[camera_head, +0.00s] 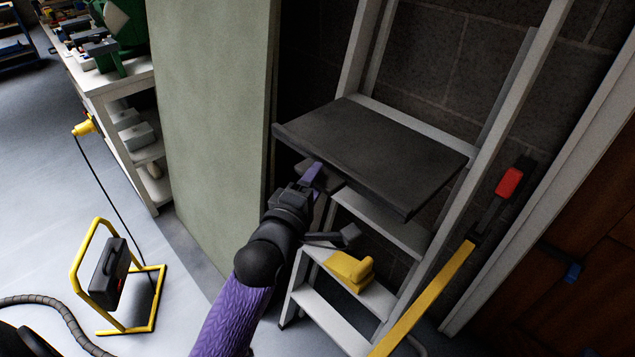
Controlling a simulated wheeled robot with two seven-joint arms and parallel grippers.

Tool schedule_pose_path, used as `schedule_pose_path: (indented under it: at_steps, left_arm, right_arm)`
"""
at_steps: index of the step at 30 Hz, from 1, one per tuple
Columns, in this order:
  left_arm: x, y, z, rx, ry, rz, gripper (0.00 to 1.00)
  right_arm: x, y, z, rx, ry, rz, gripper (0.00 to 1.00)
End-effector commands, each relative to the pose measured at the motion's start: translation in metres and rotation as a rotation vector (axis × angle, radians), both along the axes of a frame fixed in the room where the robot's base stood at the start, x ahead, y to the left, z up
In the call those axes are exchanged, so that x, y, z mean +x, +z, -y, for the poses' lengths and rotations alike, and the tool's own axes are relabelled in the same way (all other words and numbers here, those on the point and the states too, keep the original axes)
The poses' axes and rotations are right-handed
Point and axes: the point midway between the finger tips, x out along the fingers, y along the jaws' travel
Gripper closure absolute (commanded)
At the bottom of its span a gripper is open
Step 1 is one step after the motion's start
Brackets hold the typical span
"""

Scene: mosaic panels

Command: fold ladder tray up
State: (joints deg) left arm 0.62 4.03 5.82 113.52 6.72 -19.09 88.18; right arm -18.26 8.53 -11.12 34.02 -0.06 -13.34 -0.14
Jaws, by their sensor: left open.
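The ladder (505,95) stands against the dark block wall, with light grey rails and steps. Its dark flat tray (370,150) sticks out toward me, roughly level and slightly tilted in the picture. My left gripper (335,205), on a purple arm, is at the tray's near left side, with one finger close under the tray's lower edge. The jaws are open and no object shows between them. I cannot tell whether the upper finger touches the tray. My right gripper is out of the picture.
A yellow object (349,270) sits on a lower ladder step. A pale green panel (212,110) stands close to the left of the ladder. A yellow-framed stand (157,299) is on the floor at left. A red-and-black item (509,183) is at the right rail.

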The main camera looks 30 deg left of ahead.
Motion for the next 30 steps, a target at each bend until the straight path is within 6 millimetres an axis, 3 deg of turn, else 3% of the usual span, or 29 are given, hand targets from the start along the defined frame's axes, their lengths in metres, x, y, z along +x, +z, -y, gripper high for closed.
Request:
schedule_pose_path:
  at_steps: [3, 11, 19, 30]
  left_arm:
    - [0.0088, -0.0005, -0.0006, 0.0, 0.0, -0.001, 0.44]
    - [0.0101, 0.0005, -0.0008, 0.001, 0.0, -0.001, 0.44]
    - [0.0099, 0.0004, -0.0008, 0.001, 0.0, -0.001, 1.0]
    - [0.0098, 0.0001, -0.0007, 0.001, 0.0, -0.002, 1.0]
  right_arm:
    - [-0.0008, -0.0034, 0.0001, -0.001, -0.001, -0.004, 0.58]
    - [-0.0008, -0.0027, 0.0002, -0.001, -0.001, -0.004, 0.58]
    - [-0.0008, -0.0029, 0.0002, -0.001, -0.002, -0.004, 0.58]
    - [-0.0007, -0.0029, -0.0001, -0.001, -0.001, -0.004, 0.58]
